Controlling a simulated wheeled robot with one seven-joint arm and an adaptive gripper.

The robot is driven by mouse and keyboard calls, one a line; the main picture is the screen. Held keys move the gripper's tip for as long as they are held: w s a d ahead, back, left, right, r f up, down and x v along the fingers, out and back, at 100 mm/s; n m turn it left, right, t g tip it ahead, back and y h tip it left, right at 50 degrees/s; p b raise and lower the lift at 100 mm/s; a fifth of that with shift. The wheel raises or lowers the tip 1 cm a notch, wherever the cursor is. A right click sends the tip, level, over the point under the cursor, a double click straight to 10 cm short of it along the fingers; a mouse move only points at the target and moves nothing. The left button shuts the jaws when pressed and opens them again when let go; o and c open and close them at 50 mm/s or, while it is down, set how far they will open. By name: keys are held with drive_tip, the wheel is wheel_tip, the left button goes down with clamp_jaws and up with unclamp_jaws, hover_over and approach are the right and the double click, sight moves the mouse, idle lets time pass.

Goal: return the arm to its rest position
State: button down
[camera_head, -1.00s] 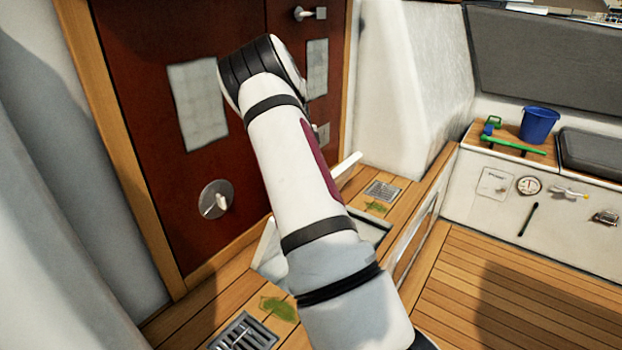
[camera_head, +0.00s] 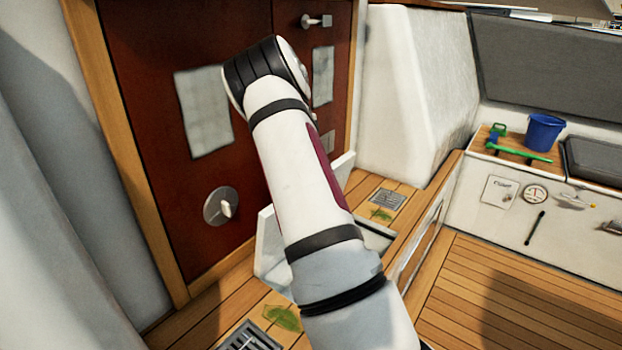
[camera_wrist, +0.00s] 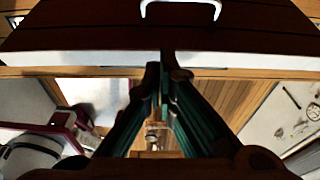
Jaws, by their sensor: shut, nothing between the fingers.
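My arm (camera_head: 300,175) rises through the middle of the head view, with its dark banded joint (camera_head: 265,75) in front of the red-brown door panel. My gripper is hidden behind the arm in that view. In the wrist view my gripper (camera_wrist: 163,75) shows as two dark green-black fingers. Their tips meet at the middle, with nothing between them. A dark red-brown panel edge with a white handle (camera_wrist: 180,8) lies across the top of the wrist view, close to the fingertips in the picture.
The door panel (camera_head: 150,130) carries a round latch (camera_head: 221,206). A white-walled recess (camera_head: 268,245) sits beside my arm. Floor grates (camera_head: 387,199) and leaves (camera_head: 283,318) lie on the planks. A blue bucket (camera_head: 544,133) stands on the right bench. Plank floor (camera_head: 500,300) is open at lower right.

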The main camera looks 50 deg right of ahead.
wheel_tip(320, 180, up, 7)
drive_tip(key=w, duration=0.1)
idle(0.3)
drive_tip(key=s+a+r+n+t+y, duration=0.1)
drive_tip(key=s+a+r+n, duration=0.4)
drive_tip(key=a, duration=0.4)
drive_tip(key=s+a+r+n+t, duration=0.1)
drive_tip(key=s+a+r+n, duration=0.25)
drive_tip(key=a+n, duration=0.45)
drive_tip(key=s+a+r+n+t+y, duration=0.1)
drive_tip(key=s+a+r+n, duration=0.35)
drive_tip(key=a, duration=0.45)
drive_tip(key=s+a+f+n+h, duration=0.1)
drive_tip(key=s+a+f+n, duration=0.5)
drive_tip(key=s+n, duration=0.4)
drive_tip(key=s+a+f+n+h, duration=0.1)
drive_tip(key=s+a+f+n, duration=0.2)
drive_tip(key=s+a+n, duration=0.7)
wheel_tip(320, 180, up, 16)
drive_tip(key=s+d+m+t+p, duration=0.2)
drive_tip(key=t+p, duration=0.1)
drive_tip(key=p, duration=1.2)
drive_tip(key=shift+r, duration=0.15)
